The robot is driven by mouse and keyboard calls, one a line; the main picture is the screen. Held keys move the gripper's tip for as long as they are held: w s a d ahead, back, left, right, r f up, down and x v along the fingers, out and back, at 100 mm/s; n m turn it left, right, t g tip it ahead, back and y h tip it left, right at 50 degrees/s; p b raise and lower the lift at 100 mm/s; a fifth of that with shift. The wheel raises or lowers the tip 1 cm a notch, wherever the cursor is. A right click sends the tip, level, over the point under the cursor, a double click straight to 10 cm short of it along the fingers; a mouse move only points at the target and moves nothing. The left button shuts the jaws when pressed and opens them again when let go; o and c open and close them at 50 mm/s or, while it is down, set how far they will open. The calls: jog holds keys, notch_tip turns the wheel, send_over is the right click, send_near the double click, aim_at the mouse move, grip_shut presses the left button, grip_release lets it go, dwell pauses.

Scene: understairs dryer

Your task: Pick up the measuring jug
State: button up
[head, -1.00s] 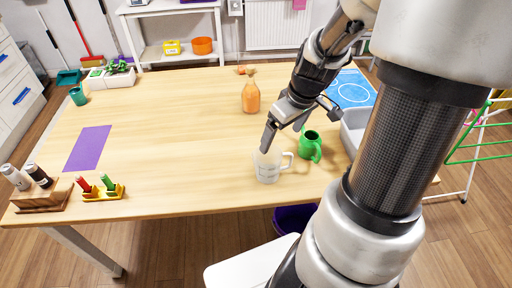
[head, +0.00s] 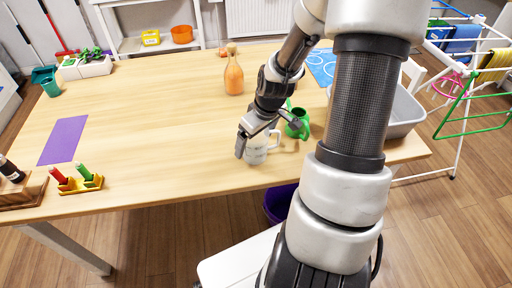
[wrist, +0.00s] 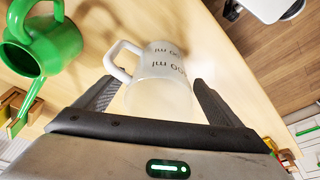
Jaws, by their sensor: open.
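The measuring jug (head: 257,154) is a frosted white jug with dark printed marks, standing on the wooden table near its front edge. In the wrist view the jug (wrist: 162,72) lies ahead of the palm, its near part between the fingers, with its handle to the left. My gripper (head: 257,140) is open at the jug, and its fingers partly hide the jug in the head view. In the wrist view the gripper (wrist: 156,88) has one finger on each side of the jug. I cannot tell whether either finger touches it.
A green watering can (head: 298,127) stands close to the jug, on its handle side. An orange bottle (head: 234,76) stands further back. A grey tub (head: 405,112) is at the table's right. A purple mat (head: 63,140) lies left; the table between is clear.

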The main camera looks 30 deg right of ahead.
jog(key=shift+x, duration=0.9)
jog(key=shift+d, duration=0.1)
jog(key=shift+c, duration=0.4)
jog(key=c, duration=1.1)
jog(key=shift+r, duration=0.15)
